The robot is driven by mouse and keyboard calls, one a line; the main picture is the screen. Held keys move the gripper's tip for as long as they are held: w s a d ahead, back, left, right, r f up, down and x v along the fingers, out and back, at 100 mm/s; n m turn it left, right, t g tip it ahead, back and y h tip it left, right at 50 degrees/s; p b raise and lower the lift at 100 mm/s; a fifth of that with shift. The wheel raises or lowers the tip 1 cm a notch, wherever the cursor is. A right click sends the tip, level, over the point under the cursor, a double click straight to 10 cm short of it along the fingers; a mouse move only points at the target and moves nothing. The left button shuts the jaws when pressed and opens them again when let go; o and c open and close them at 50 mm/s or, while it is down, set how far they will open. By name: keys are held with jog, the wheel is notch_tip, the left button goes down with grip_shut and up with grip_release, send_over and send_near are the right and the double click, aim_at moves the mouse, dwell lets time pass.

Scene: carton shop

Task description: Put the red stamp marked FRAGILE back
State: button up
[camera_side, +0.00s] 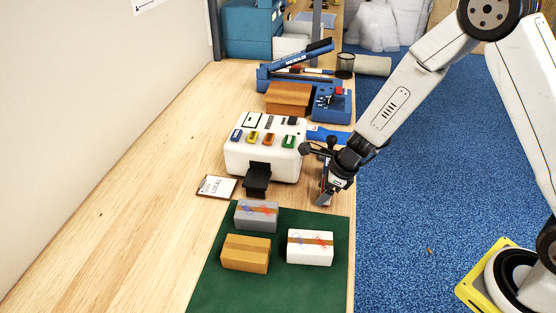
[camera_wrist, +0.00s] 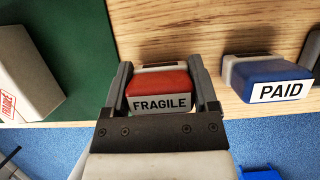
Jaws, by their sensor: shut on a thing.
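The red stamp (camera_wrist: 160,84) with a white FRAGILE label is between my gripper's two fingers (camera_wrist: 163,82) in the wrist view. The fingers are shut on its sides, with the label facing the camera. In the side view my gripper (camera_side: 325,192) is low over the table's right edge, just beyond the green mat, and the stamp is mostly hidden there. I cannot tell whether the stamp touches the table. A blue stamp marked PAID (camera_wrist: 268,78) stands to the right of it in the wrist view, apart from my fingers.
A green mat (camera_side: 262,290) holds a grey box (camera_side: 257,222), a tan box (camera_side: 246,262) and a white box (camera_side: 310,255). A white machine (camera_side: 236,157) with coloured pieces on top stands left of my gripper. A LOCAL card (camera_side: 212,189) lies left. Blue equipment (camera_side: 333,105) stands behind.

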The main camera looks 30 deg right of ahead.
jog(key=shift+f, duration=0.25)
jog(key=o, duration=0.8)
jog(key=shift+o, duration=0.2)
jog(key=shift+r, duration=0.15)
jog(key=shift+v, duration=0.8)
jog(key=v, duration=1)
jog(key=shift+r, duration=0.2)
